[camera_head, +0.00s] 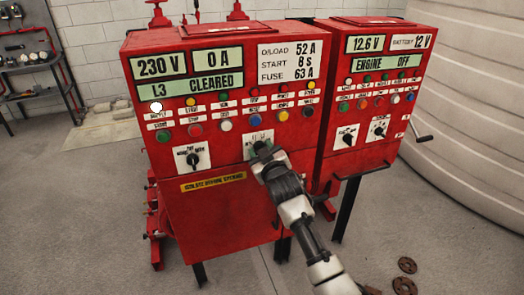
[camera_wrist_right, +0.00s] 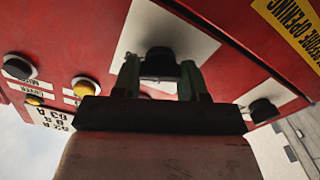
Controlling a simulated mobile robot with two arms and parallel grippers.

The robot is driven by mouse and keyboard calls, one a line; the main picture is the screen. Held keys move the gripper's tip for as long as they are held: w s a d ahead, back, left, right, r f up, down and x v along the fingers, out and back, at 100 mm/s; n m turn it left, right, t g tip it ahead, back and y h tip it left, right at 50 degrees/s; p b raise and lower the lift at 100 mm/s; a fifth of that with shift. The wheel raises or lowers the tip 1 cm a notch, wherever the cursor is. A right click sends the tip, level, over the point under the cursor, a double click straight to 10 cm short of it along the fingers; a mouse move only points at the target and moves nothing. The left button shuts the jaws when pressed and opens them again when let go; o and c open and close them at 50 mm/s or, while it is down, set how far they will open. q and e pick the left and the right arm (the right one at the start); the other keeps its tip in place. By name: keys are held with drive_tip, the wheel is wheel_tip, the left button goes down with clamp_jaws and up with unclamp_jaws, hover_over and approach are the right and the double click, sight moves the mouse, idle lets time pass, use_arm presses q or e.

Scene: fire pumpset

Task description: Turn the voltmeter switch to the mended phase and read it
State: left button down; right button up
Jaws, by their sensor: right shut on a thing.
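The left red cabinet (camera_head: 225,195) carries two black rotary switches on white plates. My right gripper (camera_head: 262,148) is shut on the right-hand switch knob, which it mostly hides in the head view. In the right wrist view the black knob (camera_wrist_right: 160,63) sits between the two fingers. I cannot tell where its pointer stands. The other rotary switch (camera_head: 193,159) is free, to the left. The voltage display (camera_head: 158,66) reads 230 V, the ammeter display (camera_head: 211,56) reads 0 A and the message display (camera_head: 205,83) reads L3 CLEARED. My left gripper is not in view.
A second red cabinet (camera_head: 365,110) stands to the right, reading 12.6 V and ENGINE OFF, with a crank handle (camera_head: 420,133) on its side. Several buttons and lamps sit above the gripped switch. Round brown parts (camera_head: 404,285) lie on the floor at lower right.

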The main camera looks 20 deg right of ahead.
drive_tip(key=shift+f, duration=0.1)
idle(0.3)
drive_tip(key=o, duration=0.9)
drive_tip(key=s+b, duration=0.1)
drive_tip(key=s, duration=1)
drive_tip(key=shift+d+b, duration=0.15)
drive_tip(key=shift+b, duration=0.2)
drive_tip(key=shift+w, duration=0.1)
